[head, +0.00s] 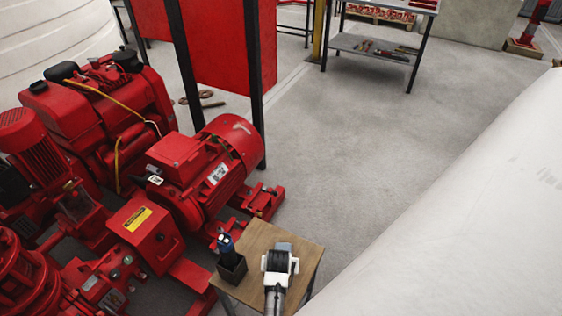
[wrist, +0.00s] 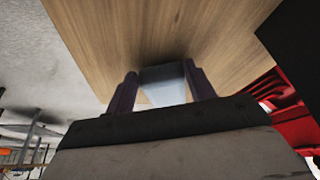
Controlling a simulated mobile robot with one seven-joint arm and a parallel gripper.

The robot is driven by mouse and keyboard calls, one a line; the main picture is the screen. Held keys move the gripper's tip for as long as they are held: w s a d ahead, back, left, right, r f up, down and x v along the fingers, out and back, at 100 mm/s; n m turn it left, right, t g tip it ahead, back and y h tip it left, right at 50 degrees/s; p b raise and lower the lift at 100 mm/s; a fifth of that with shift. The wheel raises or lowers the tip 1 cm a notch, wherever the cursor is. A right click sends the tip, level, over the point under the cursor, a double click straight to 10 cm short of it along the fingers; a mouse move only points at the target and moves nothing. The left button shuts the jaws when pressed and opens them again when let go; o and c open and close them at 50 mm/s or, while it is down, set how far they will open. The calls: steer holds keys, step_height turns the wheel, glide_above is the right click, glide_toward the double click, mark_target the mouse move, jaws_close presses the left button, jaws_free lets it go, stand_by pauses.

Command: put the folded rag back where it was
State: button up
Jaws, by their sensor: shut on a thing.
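The folded rag is a pale blue-grey piece (wrist: 164,88) between the two dark fingers of my gripper (wrist: 160,74) in the wrist view. My gripper is shut on it. In the head view my gripper (head: 279,262) is over the right part of a small wooden table (head: 256,234), and a grey-blue bit of the rag (head: 284,246) shows just beyond it. The wooden top (wrist: 100,35) lies close in front of the fingers in the wrist view, with a dark shadow by the rag. I cannot tell whether the rag touches the wood. My gripper hides part of the rag.
A dark open box (head: 232,268) with a blue-topped item (head: 226,244) stands at the table's left side. Red pump machinery (head: 215,165) is close on the left. A large white surface (head: 460,210) fills the right.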

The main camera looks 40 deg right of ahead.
steer(key=o, duration=0.8)
steer(key=v, duration=1.2)
